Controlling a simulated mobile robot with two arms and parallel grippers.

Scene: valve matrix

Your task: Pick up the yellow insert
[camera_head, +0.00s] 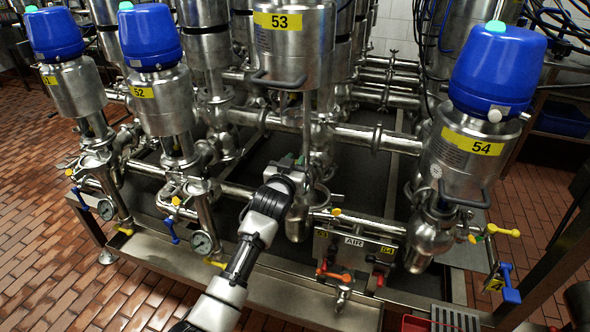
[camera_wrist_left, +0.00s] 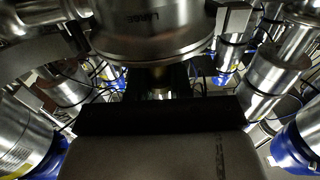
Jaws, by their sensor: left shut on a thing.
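I cannot make out a yellow insert in either view. My left gripper (camera_head: 298,160) reaches in from below, under the steel valve marked 53 (camera_head: 292,45), close to its thin stem (camera_head: 307,130). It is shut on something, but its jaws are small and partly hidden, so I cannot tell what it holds. In the left wrist view a round steel flange (camera_wrist_left: 155,38) fills the top, very near the dark front edge of the gripper (camera_wrist_left: 160,115). My right gripper is not in view.
Blue-capped valves 51 (camera_head: 52,33), 52 (camera_head: 149,36) and 54 (camera_head: 498,62) stand around. Steel pipes cross on both sides of my arm. An AIR panel (camera_head: 354,243) with red handles is to its right. Yellow and blue handles stick out along the front. Tiled floor is clear at left.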

